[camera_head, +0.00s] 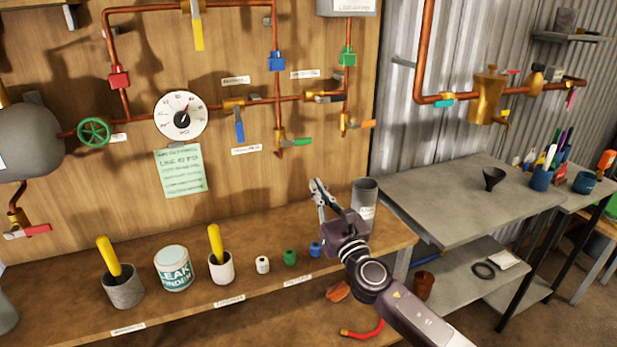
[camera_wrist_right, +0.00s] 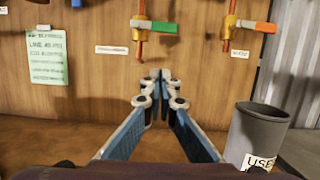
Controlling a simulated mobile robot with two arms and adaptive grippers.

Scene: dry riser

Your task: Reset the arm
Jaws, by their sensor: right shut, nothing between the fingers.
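My right gripper (camera_head: 318,186) is above the right end of the wooden shelf, with its fingers pointing toward the wooden wall panel. In the right wrist view its fingertips (camera_wrist_right: 161,75) meet, shut and empty. A grey cup (camera_head: 366,192) with a label stands just right of the gripper; it also shows in the right wrist view (camera_wrist_right: 259,132), apart from the fingers. My left gripper is not in view.
The wooden shelf (camera_head: 60,315) holds a leak finder can (camera_head: 173,268), two pots with yellow handles, and small white, green and blue pieces. Copper pipes with coloured valves and a gauge (camera_head: 181,117) are on the panel. A grey table (camera_head: 440,208) stands at right.

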